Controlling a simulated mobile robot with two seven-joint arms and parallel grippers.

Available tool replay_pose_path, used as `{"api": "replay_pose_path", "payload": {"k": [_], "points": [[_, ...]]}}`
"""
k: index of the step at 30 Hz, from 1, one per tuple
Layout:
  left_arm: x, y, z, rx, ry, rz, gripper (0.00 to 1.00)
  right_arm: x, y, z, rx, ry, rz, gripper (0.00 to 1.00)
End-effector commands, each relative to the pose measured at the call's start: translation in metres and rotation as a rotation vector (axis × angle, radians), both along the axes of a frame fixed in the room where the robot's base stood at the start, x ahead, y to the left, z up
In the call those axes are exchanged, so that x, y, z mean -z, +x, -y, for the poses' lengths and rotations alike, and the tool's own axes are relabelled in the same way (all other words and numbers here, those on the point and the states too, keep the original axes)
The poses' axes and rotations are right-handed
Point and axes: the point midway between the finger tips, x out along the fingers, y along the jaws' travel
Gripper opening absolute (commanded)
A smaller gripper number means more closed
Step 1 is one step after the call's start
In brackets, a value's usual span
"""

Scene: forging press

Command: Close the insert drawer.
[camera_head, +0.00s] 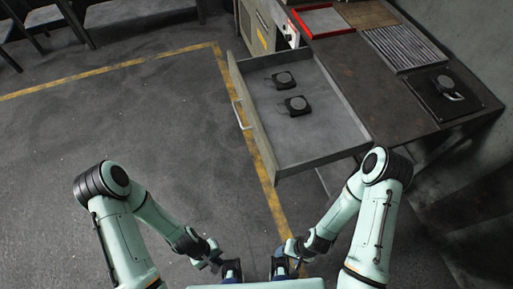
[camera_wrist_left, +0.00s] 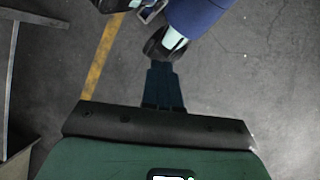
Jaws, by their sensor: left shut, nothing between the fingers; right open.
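The insert drawer (camera_head: 325,140) is pulled far out of the workbench, to the left. Two black inserts with round tops, one farther back (camera_head: 284,80) and one nearer (camera_head: 297,105), lie inside. My left gripper (camera_head: 232,268) is low in the head view, near my body and well apart from the drawer. Its fingers (camera_wrist_left: 162,82) are shut and empty in the left wrist view. My right gripper (camera_head: 281,266) is open, beside it and short of the drawer; its fingertips are small and dark.
The dark workbench (camera_head: 355,75) carries a red-rimmed tray (camera_head: 322,20), a ribbed grey plate (camera_head: 408,48) and a black plate with a round part (camera_head: 445,90). A yellow floor line (camera_head: 120,66) runs past the drawer. The floor to the left is clear.

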Motion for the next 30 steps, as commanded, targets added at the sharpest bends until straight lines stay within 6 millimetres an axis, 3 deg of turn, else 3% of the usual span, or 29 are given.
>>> {"api": "replay_pose_path", "payload": {"k": [1,4,8,12,15,18,24,30], "points": [[0.006,0.001,-0.001,-0.089,-0.011,-0.077,0.00,0.012,-0.005,0.000,0.001,0.000,-0.005,0.68],[-0.002,0.013,0.012,-0.301,-0.091,-0.252,0.00,0.026,-0.010,0.000,0.001,0.000,-0.007,0.68],[-0.031,0.056,0.036,-0.579,-0.291,-0.431,0.00,0.043,-0.014,0.000,0.001,-0.001,-0.008,0.68],[-0.082,0.126,0.051,-0.816,-0.600,-0.545,0.00,0.058,-0.016,0.000,0.002,-0.002,-0.009,0.68],[-0.122,0.172,0.049,-0.912,-0.817,-0.575,0.00,0.066,-0.017,0.000,0.003,-0.002,-0.009,0.68],[-0.154,0.202,0.041,-0.962,-0.981,-0.583,0.00,0.070,-0.017,0.000,0.004,-0.002,-0.008,0.68],[-0.180,0.223,0.037,-0.982,-1.110,-0.585,0.00,0.072,-0.017,0.000,0.004,-0.002,-0.006,0.68],[-0.181,0.230,0.065,-0.977,-1.109,-0.589,0.00,0.072,-0.017,0.000,0.004,-0.002,-0.006,0.68]]}}
